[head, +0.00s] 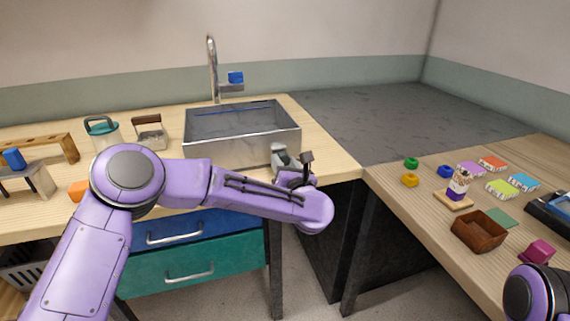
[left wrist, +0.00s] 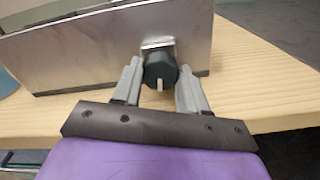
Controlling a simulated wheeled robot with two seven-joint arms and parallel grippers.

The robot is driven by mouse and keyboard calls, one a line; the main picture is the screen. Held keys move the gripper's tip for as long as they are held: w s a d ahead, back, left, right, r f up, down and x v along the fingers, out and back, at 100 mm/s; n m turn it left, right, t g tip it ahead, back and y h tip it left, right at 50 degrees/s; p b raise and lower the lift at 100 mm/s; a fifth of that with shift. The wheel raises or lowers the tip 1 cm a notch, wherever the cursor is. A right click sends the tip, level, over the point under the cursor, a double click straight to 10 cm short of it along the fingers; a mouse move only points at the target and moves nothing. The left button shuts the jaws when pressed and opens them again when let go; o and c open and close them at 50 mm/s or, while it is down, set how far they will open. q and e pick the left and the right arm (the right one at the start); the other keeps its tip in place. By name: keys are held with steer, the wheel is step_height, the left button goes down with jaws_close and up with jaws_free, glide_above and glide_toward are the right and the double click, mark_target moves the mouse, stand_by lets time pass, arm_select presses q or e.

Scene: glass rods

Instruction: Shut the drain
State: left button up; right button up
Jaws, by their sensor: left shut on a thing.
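The steel sink (head: 235,148) is set into the left counter, and its front wall also shows in the left wrist view (left wrist: 80,50). A dark round knob (left wrist: 158,66) with a pale pointer mark sits on a small metal mount on that wall. In the wrist view the mark points toward the bottom of the picture. My left gripper (head: 286,158) is at the sink's front right, with one finger on each side of the knob, shut on it. The drain opening inside the sink is hidden. My right gripper is out of view.
A tap (head: 212,65) with a blue handle (head: 236,77) stands behind the sink. The right counter holds a brown box (head: 478,231), a figure on a stand (head: 459,186) and several coloured pieces.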

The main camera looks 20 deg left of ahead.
arm_select(q)
steer(key=m+p, duration=0.1)
steer(key=m, duration=0.3)
steer(key=shift+m, duration=0.3)
steer(key=m+p, duration=0.1)
steer(key=m, duration=0.2)
steer(key=shift+m, duration=0.3)
steer(key=m+p, duration=0.2)
steer(key=m, duration=0.2)
steer(key=shift+f+m+p, duration=0.1)
steer(key=shift+m+p, duration=0.75)
steer(key=shift+m, duration=1.25)
steer(key=o, duration=1.1)
steer(key=shift+c, duration=0.2)
steer(key=shift+s, duration=0.1)
